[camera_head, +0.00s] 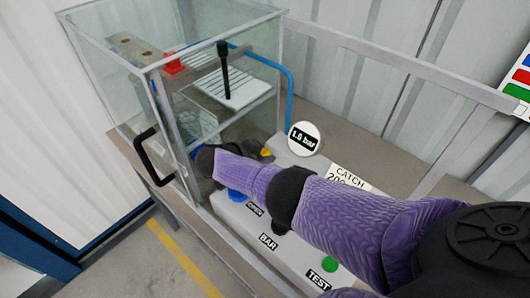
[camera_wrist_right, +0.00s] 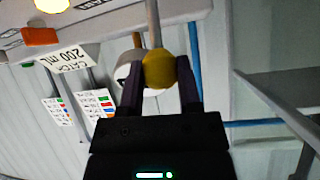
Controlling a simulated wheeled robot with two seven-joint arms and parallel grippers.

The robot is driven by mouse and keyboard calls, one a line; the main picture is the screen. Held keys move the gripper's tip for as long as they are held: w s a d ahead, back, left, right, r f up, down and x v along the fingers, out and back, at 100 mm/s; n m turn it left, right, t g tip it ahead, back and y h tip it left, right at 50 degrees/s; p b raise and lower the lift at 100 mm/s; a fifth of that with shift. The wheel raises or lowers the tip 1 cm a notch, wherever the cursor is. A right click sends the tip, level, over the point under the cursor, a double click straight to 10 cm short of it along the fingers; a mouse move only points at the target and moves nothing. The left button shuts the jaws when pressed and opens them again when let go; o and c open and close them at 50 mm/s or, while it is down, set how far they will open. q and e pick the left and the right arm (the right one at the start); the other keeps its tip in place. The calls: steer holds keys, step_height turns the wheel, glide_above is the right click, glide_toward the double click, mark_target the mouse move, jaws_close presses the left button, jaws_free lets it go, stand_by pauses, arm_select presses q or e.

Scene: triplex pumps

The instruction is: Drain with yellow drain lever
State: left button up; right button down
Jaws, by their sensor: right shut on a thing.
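The yellow drain lever's knob (camera_wrist_right: 158,68) sits between the two dark fingers of my right gripper (camera_wrist_right: 158,82) in the right wrist view. The fingers are shut on it, one on each side. A grey rod rises from the knob toward the top of that view. In the head view only a small yellow piece (camera_head: 266,153) shows above my purple right forearm, beside the glass case. My forearm hides most of the gripper and the lever's mount there. My left gripper is in neither view.
A glass case (camera_head: 120,75) with a black door handle (camera_head: 152,158) stands at the left. A round gauge (camera_head: 304,139) reads about 1.8 bar. A CATCH label (camera_head: 348,177), a blue knob (camera_head: 236,195) and a green TEST button (camera_head: 330,264) sit on the panel near my arm.

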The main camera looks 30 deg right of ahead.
stand_by(0.4)
steer(key=c, duration=0.6)
jaws_free()
steer(key=shift+o, duration=1.3)
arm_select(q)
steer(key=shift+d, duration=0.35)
arm_select(e)
steer(key=shift+o, duration=0.2)
arm_select(q)
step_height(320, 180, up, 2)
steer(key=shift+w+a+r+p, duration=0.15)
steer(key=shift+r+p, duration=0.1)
steer(key=shift+p, duration=1)
arm_select(e)
steer(key=v, duration=1)
steer(key=shift+f, duration=0.1)
steer(key=shift+a, duration=0.1)
